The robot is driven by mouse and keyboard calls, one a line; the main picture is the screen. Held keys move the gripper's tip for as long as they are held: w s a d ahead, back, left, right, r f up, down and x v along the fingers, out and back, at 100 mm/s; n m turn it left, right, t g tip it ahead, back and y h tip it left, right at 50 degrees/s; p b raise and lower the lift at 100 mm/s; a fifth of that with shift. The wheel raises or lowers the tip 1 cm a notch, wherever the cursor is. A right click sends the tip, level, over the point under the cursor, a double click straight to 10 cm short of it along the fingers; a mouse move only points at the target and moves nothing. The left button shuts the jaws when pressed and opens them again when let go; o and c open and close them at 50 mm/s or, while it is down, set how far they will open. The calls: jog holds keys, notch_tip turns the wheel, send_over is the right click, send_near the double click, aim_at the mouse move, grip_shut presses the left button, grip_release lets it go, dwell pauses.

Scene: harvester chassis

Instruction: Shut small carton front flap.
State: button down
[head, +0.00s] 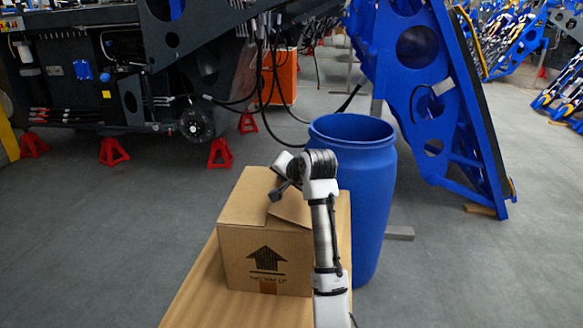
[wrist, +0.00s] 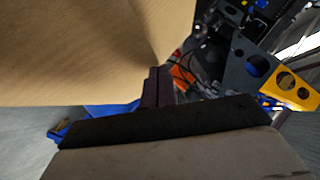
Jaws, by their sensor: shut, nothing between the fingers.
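The small cardboard carton (head: 240,255) stands upright in the head view, with a dark up-arrow printed on its front. Flaps lie over much of its top; a flap piece (head: 292,209) near the front right edge looks slightly tilted, partly hidden by my arm. I cannot tell how fully the front flap is shut. My gripper (head: 277,192) is over the carton's top, close to the flaps; contact is unclear. In the wrist view, the shut, empty fingers (wrist: 158,86) are beside a broad cardboard surface (wrist: 75,50).
The carton stands on a narrow wooden surface (head: 195,290). A blue barrel (head: 370,190) stands close behind and right of it. Blue machine frames (head: 440,110) and red stands (head: 220,153) are farther back. The grey floor on the left is clear.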

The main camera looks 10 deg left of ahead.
jog(key=shift+a+f, duration=0.35)
jog(key=shift+f, duration=0.25)
jog(key=shift+a+f, duration=0.35)
jog(key=shift+f, duration=0.25)
jog(key=shift+r, duration=0.1)
